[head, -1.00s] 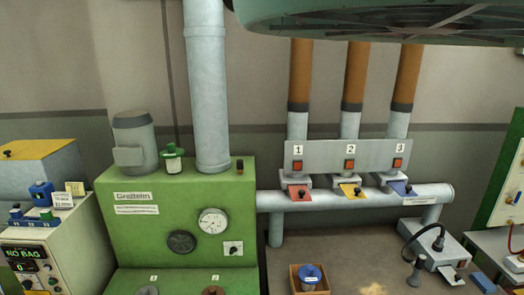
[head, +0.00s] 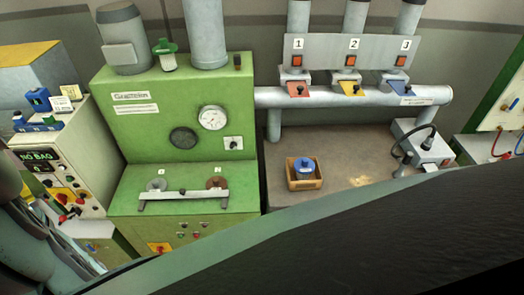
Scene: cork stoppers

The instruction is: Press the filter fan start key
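The green filter cabinet (head: 200,95) stands left of centre in the head view, with a round gauge (head: 213,118) and a dark round knob (head: 183,141) on its upper front. A small white switch plate (head: 233,143) sits right of the knob. On its lower front is a row of small buttons (head: 195,235) and a red-on-yellow switch (head: 160,248). Their labels are too small to read, so I cannot tell which is the fan start key. My gripper is not in view.
A control box reading NO BAG (head: 40,160) stands at the left. A grey pipe (head: 350,97) with three numbered slides runs above a bench (head: 330,145) with a small wooden box (head: 304,182). A large dark surface covers the lower right.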

